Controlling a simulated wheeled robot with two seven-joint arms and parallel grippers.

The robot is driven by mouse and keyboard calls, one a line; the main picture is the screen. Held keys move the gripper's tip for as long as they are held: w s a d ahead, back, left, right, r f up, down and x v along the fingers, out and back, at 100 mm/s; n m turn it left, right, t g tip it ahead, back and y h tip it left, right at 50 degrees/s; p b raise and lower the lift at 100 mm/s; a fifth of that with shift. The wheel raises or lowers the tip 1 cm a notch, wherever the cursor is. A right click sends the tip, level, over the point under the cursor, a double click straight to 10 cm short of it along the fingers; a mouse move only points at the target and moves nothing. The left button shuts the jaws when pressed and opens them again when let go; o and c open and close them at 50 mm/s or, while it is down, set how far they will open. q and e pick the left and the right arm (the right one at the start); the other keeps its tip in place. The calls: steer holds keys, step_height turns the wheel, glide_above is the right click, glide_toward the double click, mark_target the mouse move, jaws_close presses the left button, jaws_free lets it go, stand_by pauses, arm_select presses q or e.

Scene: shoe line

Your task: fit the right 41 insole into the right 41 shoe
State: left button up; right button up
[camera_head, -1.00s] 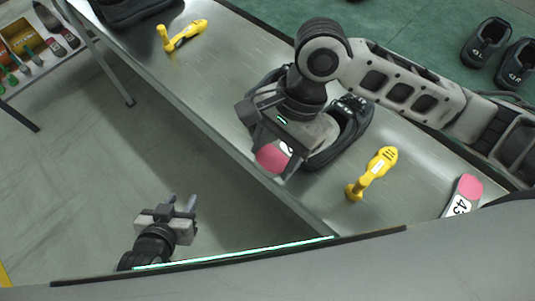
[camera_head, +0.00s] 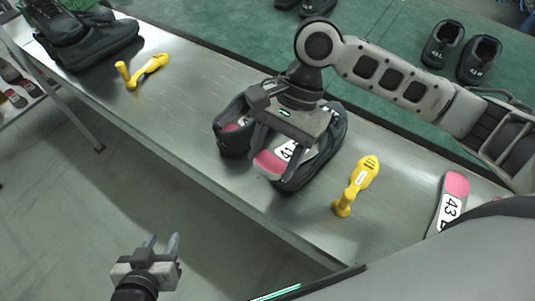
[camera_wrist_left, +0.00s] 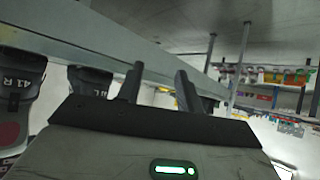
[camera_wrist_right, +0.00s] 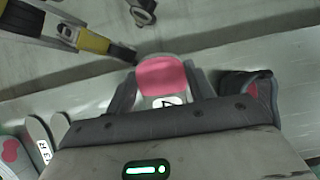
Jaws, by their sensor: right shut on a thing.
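My right gripper (camera_head: 277,155) is shut on an insole (camera_head: 268,165) with a pink end and a white label whose number is partly covered. The insole also shows between the fingers in the right wrist view (camera_wrist_right: 162,78). It lies over the near part of a dark shoe (camera_head: 327,150) on the table; I cannot tell whether they touch. The pair's other shoe (camera_head: 234,138) stands to the left, with pink inside its opening. The left wrist view shows dark shoes marked 41 R (camera_wrist_left: 18,78) and 41 L (camera_wrist_left: 92,82). My left gripper (camera_head: 161,244) is open, empty and off the table.
A yellow tool (camera_head: 358,182) lies right of the shoes, another (camera_head: 148,68) lies to their left. A 43 insole (camera_head: 449,204) lies at the table's right. Dark shoes (camera_head: 82,40) stand at the far left end. More shoes (camera_head: 442,44) stand on the green floor behind.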

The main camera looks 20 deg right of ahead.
mark_target(288, 154)
steer(key=shift+w+d+f, duration=0.5)
steer(key=shift+d, duration=0.2)
steer(key=shift+w+d+f+p, duration=0.3)
steer(key=shift+w+d+p, duration=0.15)
steer(key=shift+d+p, duration=0.2)
steer(key=shift+w+d+f+t+h+p, duration=0.15)
steer(key=shift+w+d+f+p, duration=0.1)
steer(key=shift+w+d+p, duration=0.25)
steer(key=shift+w+d+f+t+h+p, duration=0.15)
steer(key=shift+w+d+f+p, duration=0.1)
steer(key=shift+d, duration=0.4)
steer(key=shift+w+d+f+p, duration=0.35)
steer(key=shift+w+d, duration=0.15)
steer(key=shift+d, duration=0.15)
steer(key=shift+d+f, duration=0.15)
arm_select(q)
steer(key=shift+s+a+r+p, duration=0.15)
steer(key=shift+a+r+p, duration=0.3)
steer(key=shift+r, duration=0.35)
arm_select(e)
steer(key=shift+f+t+h, duration=0.3)
steer(key=shift+f+h, duration=0.2)
steer(key=shift+f, duration=0.35)
steer(key=o, duration=1.1)
steer(key=shift+c, duration=0.2)
